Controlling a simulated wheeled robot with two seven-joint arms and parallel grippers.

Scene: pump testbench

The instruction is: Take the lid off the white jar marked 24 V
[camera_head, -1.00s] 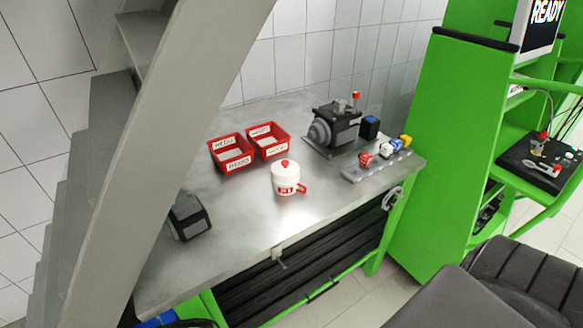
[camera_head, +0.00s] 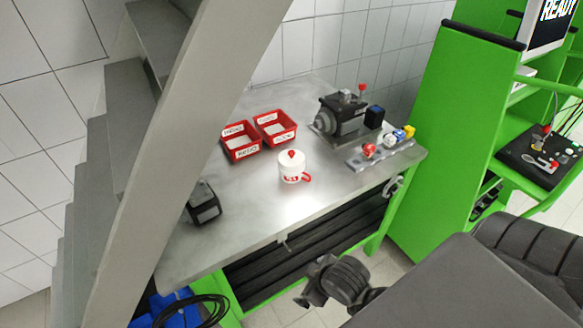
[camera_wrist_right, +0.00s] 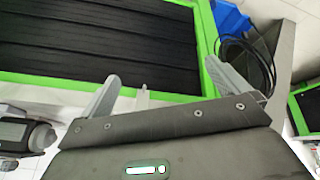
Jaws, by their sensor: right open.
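A white jar (camera_head: 291,176) stands upright on the grey bench. It has a red handle at its right and a red marking too small to read. Its white lid (camera_head: 291,157) with a red knob sits on top. My right gripper (camera_head: 316,287) is low in front of the bench's front edge, well below and apart from the jar. In the right wrist view its two grey fingers (camera_wrist_right: 172,92) are spread wide with nothing between them. The jar does not show in that view. My left gripper is not in view.
Two red bins (camera_head: 240,141) with labels stand behind the jar. A dark pump (camera_head: 342,118) and a grey strip with coloured parts (camera_head: 385,150) are to the right. A dark box (camera_head: 203,203) is at the left. The bench in front of the jar is clear.

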